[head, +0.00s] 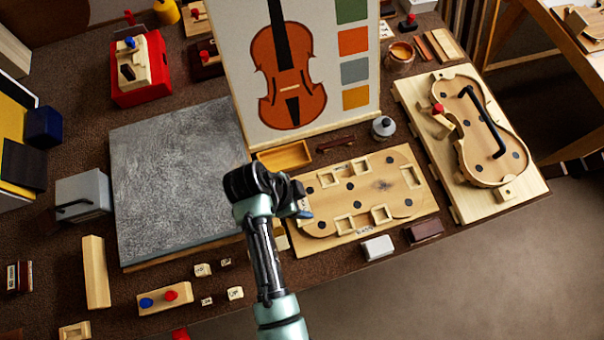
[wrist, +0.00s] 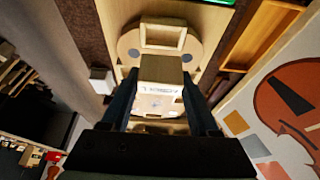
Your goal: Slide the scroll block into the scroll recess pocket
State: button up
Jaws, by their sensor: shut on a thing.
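My gripper (wrist: 160,98) is shut on a pale wooden block, the scroll block (wrist: 161,70), seen between its two dark fingers in the wrist view. A printed label shows on the block, too small to read. In the head view my gripper (head: 301,203) is over the left end of the violin-shaped pocket board (head: 383,187), and the block is hidden. The board bears several raised wooden pocket frames, one at the right end (head: 410,177). In the wrist view a square pocket frame (wrist: 163,34) shows beyond the block. I cannot tell which pocket is the scroll recess, or whether the block touches the board.
A wooden tray (head: 284,157) and an upright violin picture panel (head: 237,75) stand behind the board. A white block (head: 377,248) and a dark block (head: 424,231) lie along its front. A grey slab (head: 170,180) is on the left; a violin mould (head: 490,135) is on the right.

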aim_at(302, 206)
jog(key=shift+f+b, duration=1.3)
jog(key=shift+f, duration=0.7)
jog(key=shift+f+b, duration=0.45)
jog(key=shift+f, duration=0.65)
dwell(0.5)
jog(key=o, duration=1.4)
jog(key=shift+r, duration=0.1)
jog(key=v, duration=1.2)
jog(key=shift+a+r, duration=0.15)
jog(key=shift+r, duration=0.25)
